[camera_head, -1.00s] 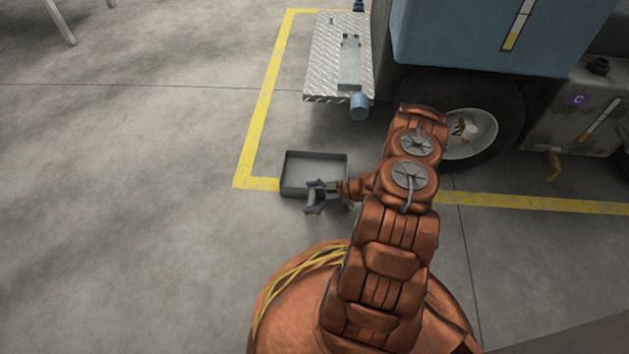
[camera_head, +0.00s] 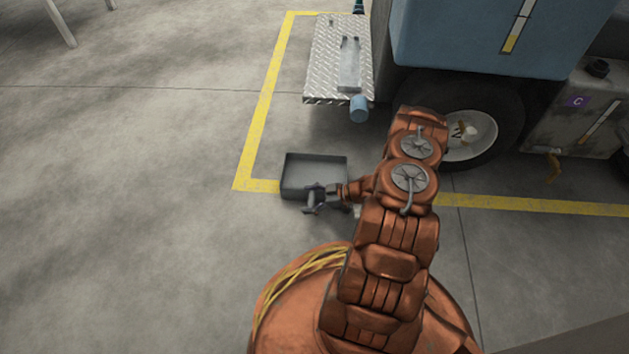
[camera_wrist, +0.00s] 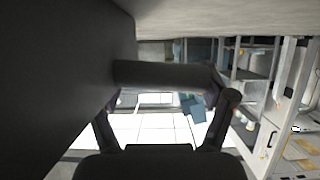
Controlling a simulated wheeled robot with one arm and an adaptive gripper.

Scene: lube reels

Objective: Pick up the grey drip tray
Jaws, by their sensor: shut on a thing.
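The grey drip tray (camera_head: 314,172) is a shallow square pan on the floor, inside the corner of the yellow line. It looks empty. My gripper (camera_head: 314,200) is at the tray's near edge and is shut on it, reaching in from the right. In the wrist view, a dark wall of the tray (camera_wrist: 165,76) runs between the fingers of my gripper, and a dark surface fills the left side. My gripper hides part of the tray's near wall in the head view.
A blue-cabbed vehicle (camera_head: 480,40) stands behind, with a black tyre (camera_head: 505,100) and a checker-plate step (camera_head: 325,60) above the floor. A grey tank marked C (camera_head: 590,115) is at the right.

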